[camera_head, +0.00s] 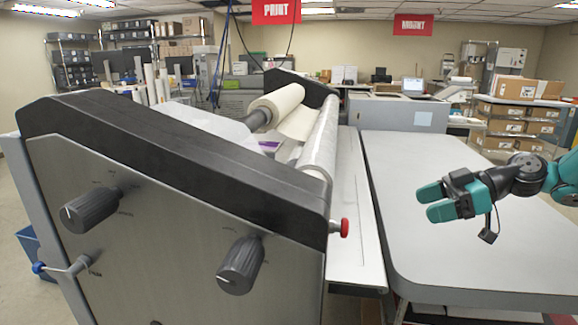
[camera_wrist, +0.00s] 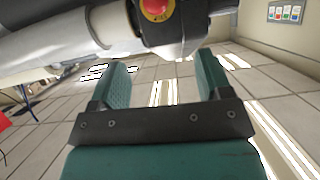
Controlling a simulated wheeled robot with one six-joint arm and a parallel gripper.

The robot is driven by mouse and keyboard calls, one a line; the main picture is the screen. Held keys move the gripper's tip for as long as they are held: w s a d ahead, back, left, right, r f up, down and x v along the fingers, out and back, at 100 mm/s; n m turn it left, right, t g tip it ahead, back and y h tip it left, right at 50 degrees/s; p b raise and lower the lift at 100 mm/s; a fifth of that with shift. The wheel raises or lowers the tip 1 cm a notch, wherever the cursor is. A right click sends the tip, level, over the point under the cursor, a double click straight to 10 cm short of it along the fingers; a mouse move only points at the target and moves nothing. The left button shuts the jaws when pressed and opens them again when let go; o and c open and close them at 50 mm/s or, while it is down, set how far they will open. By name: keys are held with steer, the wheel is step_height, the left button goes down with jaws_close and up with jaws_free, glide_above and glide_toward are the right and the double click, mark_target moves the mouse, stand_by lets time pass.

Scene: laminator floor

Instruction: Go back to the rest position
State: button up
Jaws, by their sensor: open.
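My gripper (camera_head: 432,202) has teal fingers and is open and empty. In the head view it hangs over the grey table at the right, its fingers pointing left toward the laminator. In the wrist view the two fingers of my gripper (camera_wrist: 162,80) stand apart with nothing between them. Behind them is the tiled ceiling with bright lights. No object touches the fingers in either view.
The grey table (camera_head: 440,255) looks clear. Shelves with cardboard boxes (camera_head: 515,110) stand at the back right.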

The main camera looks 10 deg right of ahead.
steer(key=s+a+r+m+g+h, duration=0.1)
steer(key=s+a+m+g+h, duration=0.1)
steer(key=s+a, duration=0.5)
steer(key=s+a+r+m+g+h, duration=0.1)
steer(key=s+a+r+g+h, duration=0.15)
steer(key=a, duration=0.85)
steer(key=s+a+f+m+h, duration=0.2)
steer(key=s+m+h, duration=0.2)
steer(key=s, duration=1.2)
steer(key=shift+a+f+t, duration=0.15)
steer(key=shift+a+t, duration=0.05)
steer(key=shift+t, duration=0.15)
steer(key=shift+w, duration=0.1)
